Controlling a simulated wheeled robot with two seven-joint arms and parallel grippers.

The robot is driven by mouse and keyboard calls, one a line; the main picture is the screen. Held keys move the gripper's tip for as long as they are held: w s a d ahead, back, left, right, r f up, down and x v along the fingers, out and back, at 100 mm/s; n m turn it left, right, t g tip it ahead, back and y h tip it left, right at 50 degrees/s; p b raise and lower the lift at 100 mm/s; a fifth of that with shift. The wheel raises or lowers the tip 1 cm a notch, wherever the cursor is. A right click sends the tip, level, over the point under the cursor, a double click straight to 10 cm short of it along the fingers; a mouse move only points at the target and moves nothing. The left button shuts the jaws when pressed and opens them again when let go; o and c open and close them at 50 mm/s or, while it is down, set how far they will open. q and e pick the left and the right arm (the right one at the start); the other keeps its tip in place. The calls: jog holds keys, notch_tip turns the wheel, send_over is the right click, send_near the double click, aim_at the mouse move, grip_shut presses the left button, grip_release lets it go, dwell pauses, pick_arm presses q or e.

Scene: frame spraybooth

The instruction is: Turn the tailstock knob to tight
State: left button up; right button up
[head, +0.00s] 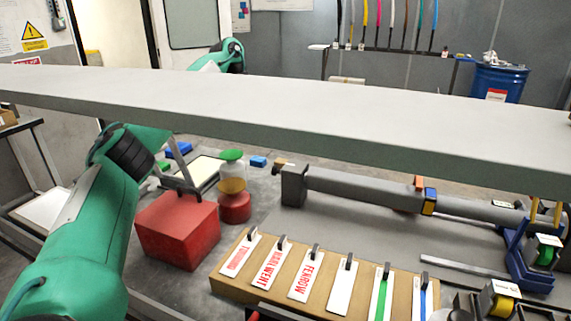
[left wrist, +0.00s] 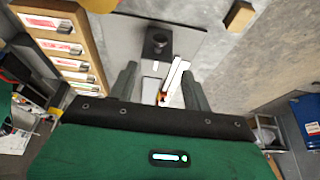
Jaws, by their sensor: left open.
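The grey frame tube (head: 370,188) lies along the table in the head view. A grey upright block (head: 293,187) stands at its left end, with a small tan and dark piece (head: 280,163) close beside its top. I cannot make out which part is the tailstock knob, or its setting. In the left wrist view, a dark block (left wrist: 157,42) with a round top lies beyond my left gripper (left wrist: 160,78). The gripper is open, its fingers apart, with no visible contact with the block. In the head view the gripper is hidden behind the beam. My right gripper is not in view.
A long grey beam (head: 300,100) crosses the head view above the table. A red box (head: 177,228) and stacked jars (head: 233,187) stand left of the tube. A wooden board (head: 262,298) with several tags lies in front. A tan block (left wrist: 238,16) sits at upper right in the wrist view.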

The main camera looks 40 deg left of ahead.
aim_at(277, 171)
pick_arm(q)
jog(key=x, duration=1.3)
jog(key=shift+f+b, duration=0.2)
jog(key=shift+b, duration=0.1)
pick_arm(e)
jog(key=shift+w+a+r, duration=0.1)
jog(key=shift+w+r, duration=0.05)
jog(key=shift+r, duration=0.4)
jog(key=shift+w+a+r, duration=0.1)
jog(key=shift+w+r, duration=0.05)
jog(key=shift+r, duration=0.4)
pick_arm(q)
jog(key=c, duration=0.9)
jog(key=shift+c, duration=0.2)
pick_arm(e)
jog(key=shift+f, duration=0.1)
